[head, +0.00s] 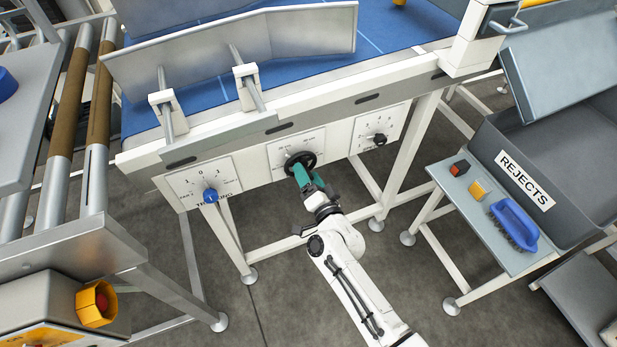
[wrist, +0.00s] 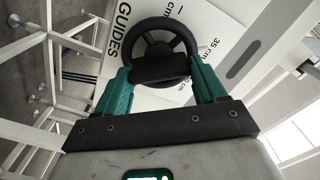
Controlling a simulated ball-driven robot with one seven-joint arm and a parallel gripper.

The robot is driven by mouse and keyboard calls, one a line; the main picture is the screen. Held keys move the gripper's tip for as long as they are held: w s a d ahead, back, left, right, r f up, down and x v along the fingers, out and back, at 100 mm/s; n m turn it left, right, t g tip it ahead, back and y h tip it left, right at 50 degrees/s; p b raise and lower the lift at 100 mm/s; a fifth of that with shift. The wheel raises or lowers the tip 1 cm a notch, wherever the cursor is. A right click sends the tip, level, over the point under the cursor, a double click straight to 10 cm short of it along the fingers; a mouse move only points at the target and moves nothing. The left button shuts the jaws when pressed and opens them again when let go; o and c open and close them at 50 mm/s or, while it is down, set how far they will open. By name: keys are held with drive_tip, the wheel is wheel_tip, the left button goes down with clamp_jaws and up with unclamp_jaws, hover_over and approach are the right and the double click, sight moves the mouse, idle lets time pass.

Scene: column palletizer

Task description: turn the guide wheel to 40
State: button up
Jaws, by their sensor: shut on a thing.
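The guide wheel (head: 300,160) is a black spoked handwheel on the middle white panel (head: 283,153) of the conveyor's front. My gripper (head: 302,176) has green fingers and reaches the wheel from below. In the wrist view my gripper (wrist: 160,75) has one finger on each side of the wheel's lower part and is shut on it. The pointer and the current reading cannot be made out.
A blue knob (head: 210,195) on a left panel and a black knob (head: 380,139) on a right panel flank the wheel. A side table (head: 470,215) holds a blue brush (head: 514,224) beside the REJECTS bin (head: 525,178). Roller conveyors stand left. The floor below is clear.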

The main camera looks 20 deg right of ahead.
drive_tip(key=shift+m, duration=0.3)
drive_tip(key=o, duration=1)
drive_tip(key=shift+o, duration=0.2)
drive_tip(key=s, duration=1)
drive_tip(key=shift+s, duration=0.4)
drive_tip(key=shift+c, duration=0.4)
